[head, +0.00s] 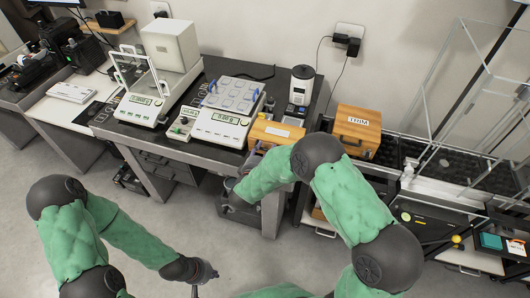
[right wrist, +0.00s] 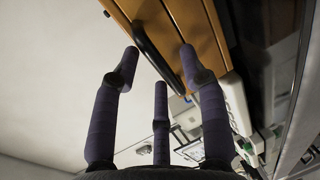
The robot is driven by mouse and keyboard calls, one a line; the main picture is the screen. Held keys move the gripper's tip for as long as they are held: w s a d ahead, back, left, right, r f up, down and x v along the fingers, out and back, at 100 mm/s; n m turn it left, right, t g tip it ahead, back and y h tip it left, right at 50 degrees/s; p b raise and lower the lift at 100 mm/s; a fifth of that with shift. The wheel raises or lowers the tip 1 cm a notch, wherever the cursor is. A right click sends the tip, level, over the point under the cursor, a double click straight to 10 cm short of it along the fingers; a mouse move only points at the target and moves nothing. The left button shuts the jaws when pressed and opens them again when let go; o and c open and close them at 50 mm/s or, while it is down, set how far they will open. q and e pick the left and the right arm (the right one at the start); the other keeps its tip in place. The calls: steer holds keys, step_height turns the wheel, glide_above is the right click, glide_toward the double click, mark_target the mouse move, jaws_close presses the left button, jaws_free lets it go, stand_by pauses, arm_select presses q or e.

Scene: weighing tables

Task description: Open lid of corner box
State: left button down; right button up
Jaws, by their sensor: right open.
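A wooden orange box (head: 275,128) with a small pale label stands at the front right corner of the dark weighing table, partly hidden by my right arm. In the right wrist view, an orange wooden box front (right wrist: 178,22) carries a black bar handle (right wrist: 155,50). My right gripper (right wrist: 158,62) is open, its fingers spread around the handle's area; I cannot tell whether they touch it. In the head view my right forearm hides most of this spot. My left gripper (head: 204,274) hangs low over the floor, away from the boxes; its finger state is unclear.
A second orange box (head: 357,129) with a white label stands to the right. A white multi-pad scale (head: 228,104), a balance with a glass shield (head: 142,98) and a grinder-like device (head: 301,85) stand on the table. A clear frame (head: 450,90) is at right. The floor in front is free.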

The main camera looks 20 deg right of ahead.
jaws_close()
